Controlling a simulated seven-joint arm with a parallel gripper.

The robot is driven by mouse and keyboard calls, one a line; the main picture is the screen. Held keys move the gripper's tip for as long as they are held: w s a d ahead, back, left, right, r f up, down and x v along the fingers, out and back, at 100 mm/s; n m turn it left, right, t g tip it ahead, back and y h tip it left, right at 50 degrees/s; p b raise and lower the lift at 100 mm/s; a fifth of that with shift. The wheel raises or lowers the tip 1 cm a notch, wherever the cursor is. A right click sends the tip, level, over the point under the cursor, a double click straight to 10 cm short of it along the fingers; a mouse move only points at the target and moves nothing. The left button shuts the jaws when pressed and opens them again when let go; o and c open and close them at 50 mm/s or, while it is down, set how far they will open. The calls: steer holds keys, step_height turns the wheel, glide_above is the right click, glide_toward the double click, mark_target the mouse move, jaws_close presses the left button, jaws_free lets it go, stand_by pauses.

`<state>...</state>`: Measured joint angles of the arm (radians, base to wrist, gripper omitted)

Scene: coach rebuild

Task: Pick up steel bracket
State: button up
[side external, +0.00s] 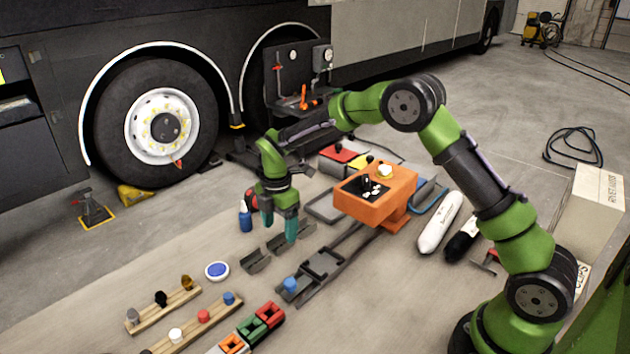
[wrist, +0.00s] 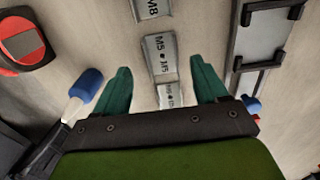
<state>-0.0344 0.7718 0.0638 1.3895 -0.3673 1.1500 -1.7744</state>
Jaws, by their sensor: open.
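Grey angled metal pieces, which look like the steel bracket, lie in a row on the floor in the side view; the nearest (side external: 257,262) is clear of my gripper (side external: 279,232). My gripper points down over the row, its teal fingers apart and empty, partly hiding the pieces behind. In the wrist view, my gripper (wrist: 161,78) has its fingers on either side of the row's line. A piece marked M5 (wrist: 158,46) lies ahead, one marked M8 (wrist: 150,8) lies beyond it, and another (wrist: 168,94) shows between the fingers. I cannot tell whether the fingers touch any.
A dark rail frame (side external: 322,265) lies right of the row, with an orange control box (side external: 374,194) behind. A round blue-and-white dish (side external: 217,271) and wooden racks (side external: 195,322) lie in front. Bare floor shows at left.

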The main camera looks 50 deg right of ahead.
mark_target(280, 237)
step_height(280, 237, down, 4)
steer(key=shift+s+a+r, duration=0.1)
steer(key=shift+s+r, duration=0.05)
steer(key=c, duration=1.2)
